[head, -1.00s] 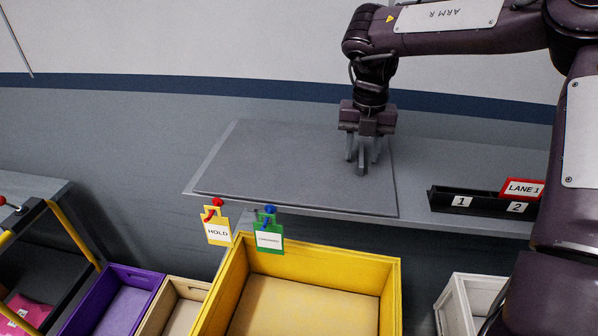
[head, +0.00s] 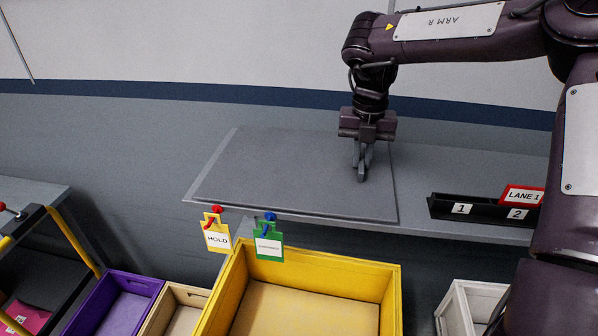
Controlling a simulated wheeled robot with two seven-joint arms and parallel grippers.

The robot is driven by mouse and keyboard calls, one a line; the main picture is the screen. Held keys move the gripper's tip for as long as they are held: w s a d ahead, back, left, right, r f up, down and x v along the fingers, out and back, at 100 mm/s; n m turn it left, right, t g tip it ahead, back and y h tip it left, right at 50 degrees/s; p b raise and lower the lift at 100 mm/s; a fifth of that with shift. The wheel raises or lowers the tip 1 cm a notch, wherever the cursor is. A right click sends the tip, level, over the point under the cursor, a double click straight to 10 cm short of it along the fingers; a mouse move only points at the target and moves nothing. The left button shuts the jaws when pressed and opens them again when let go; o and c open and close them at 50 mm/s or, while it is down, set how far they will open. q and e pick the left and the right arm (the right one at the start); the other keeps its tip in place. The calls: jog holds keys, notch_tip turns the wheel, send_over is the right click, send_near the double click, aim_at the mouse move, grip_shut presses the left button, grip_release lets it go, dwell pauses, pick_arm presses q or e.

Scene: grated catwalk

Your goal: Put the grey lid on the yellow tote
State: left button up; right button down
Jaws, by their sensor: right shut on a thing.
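The grey lid (head: 280,175) is a flat panel lying on the grey shelf (head: 450,165), its front edge along the shelf's front. My right gripper (head: 363,170) points down over the lid's right part and is shut on it; the fingers hide the gripped part. The yellow tote (head: 391,290) stands below and in front of the shelf, open at the top and looking empty inside; its lower part is out of frame. My left gripper is not in view.
A yellow HOLD tag (head: 217,236) and a green tag (head: 268,244) hang at the shelf front by the tote's back left corner. A black holder (head: 480,212) with a LANE 1 sign sits right of the lid. Purple (head: 112,299), tan (head: 177,296) and white (head: 465,300) bins flank the tote.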

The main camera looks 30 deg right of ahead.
jog(key=shift+r+p, duration=2.05)
jog(key=shift+r, duration=0.4)
